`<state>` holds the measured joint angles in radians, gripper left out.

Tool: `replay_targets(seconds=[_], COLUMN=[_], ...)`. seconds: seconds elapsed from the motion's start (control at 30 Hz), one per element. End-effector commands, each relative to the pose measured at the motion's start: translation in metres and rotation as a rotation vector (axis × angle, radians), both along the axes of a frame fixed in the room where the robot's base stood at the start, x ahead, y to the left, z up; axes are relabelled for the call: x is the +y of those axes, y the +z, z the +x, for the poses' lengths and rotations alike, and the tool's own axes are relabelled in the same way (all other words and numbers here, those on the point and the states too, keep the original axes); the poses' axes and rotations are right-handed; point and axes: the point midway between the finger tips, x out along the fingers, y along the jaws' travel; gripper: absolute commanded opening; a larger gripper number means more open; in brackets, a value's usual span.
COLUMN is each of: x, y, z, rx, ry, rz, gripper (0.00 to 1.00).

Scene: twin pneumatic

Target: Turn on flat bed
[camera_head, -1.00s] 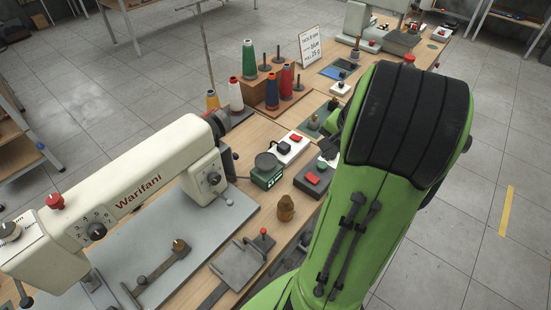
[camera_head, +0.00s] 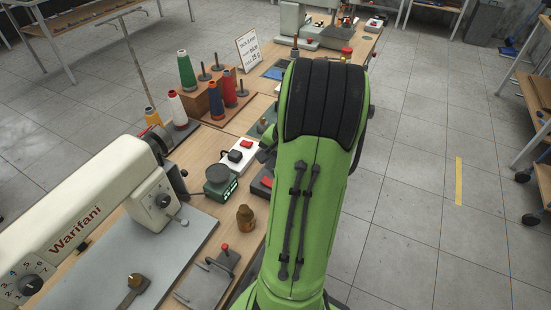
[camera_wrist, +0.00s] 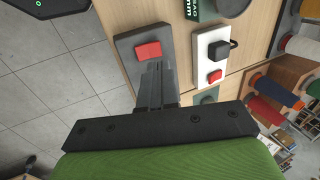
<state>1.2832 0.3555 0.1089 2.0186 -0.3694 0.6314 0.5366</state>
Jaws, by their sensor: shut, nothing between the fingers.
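A cream sewing machine marked Warifani (camera_head: 100,205) stands on a flat grey bed plate (camera_head: 190,240) at the left in the head view. A dark grey switch box with a red rocker (camera_head: 266,182) stands right of it, partly hidden by my arm. In the wrist view this box (camera_wrist: 132,72) and its red rocker (camera_wrist: 148,50) are close. My gripper (camera_wrist: 153,68) is shut and empty, with its fingertips at the rocker's lower edge; I cannot tell whether they touch. My gripper is hidden in the head view. Which machine the box serves does not show.
A white box with a red switch (camera_head: 246,143) and black plug stands beside the dark box. A small scale (camera_head: 220,182), a brown weight (camera_head: 246,218) and thread cones (camera_head: 186,70) crowd the table. Another machine (camera_head: 300,22) stands far back.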

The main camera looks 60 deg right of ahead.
Motion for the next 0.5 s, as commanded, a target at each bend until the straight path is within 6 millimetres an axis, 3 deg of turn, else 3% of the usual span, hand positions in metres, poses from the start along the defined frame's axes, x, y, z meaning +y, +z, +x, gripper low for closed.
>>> replay_targets(seconds=[0.03,0.2,0.33,0.5], x=[0.001,0.003,0.003,0.003], y=[-0.015,-0.048,-0.062,-0.067], z=[0.004,0.016,0.022,0.024], rx=[0.001,0.000,0.000,0.000], ry=[0.003,0.003,0.002,0.001], rz=[0.003,0.002,0.002,-0.001], gripper=[0.00,0.00,0.00,0.00])
